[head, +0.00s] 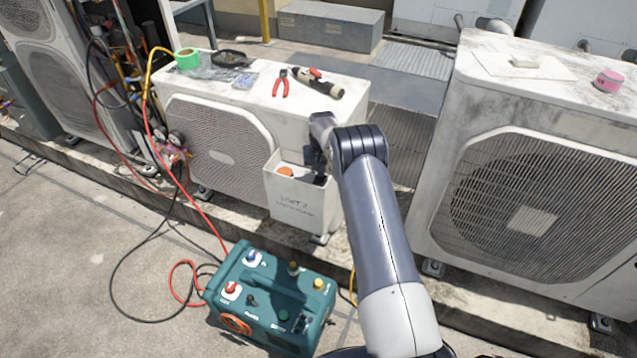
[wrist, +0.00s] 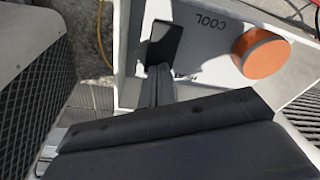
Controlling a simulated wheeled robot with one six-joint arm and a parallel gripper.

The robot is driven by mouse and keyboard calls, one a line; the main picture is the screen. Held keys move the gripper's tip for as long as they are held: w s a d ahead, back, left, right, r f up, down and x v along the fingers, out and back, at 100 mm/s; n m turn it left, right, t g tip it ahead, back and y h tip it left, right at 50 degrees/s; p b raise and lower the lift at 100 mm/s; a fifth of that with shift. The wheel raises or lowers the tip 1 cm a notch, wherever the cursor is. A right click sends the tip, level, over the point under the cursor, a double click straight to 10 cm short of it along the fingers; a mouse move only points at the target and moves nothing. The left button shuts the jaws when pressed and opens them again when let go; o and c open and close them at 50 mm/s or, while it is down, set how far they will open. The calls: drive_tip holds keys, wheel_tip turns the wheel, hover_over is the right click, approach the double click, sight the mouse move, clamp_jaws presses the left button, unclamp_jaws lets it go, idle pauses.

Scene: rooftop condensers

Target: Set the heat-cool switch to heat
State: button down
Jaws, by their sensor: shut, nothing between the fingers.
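The heat-cool switch appears to be the black rectangular piece (wrist: 166,42) on the white control box, beside the printed word COOL in the wrist view. A second label below it is partly hidden. My gripper (wrist: 159,75) is shut and empty, with its grey fingertips at the lower edge of the black piece. I cannot tell whether they touch it or which way the switch is set.
The box hangs on a condenser (head: 215,145) with red pliers (head: 280,83) and a flashlight (head: 317,82) on top. A teal machine (head: 270,300) and hoses stand on the ground in front.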

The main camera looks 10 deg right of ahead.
drive_tip(key=shift+f, duration=0.35)
drive_tip(key=shift+r+p, duration=1.1)
drive_tip(key=shift+r, duration=2.5)
drive_tip(key=shift+f, duration=0.1)
wheel_tip(320, 180, down, 7)
drive_tip(key=b, duration=0.2)
drive_tip(key=shift+b, duration=0.3)
drive_tip(key=shift+r, duration=0.2)
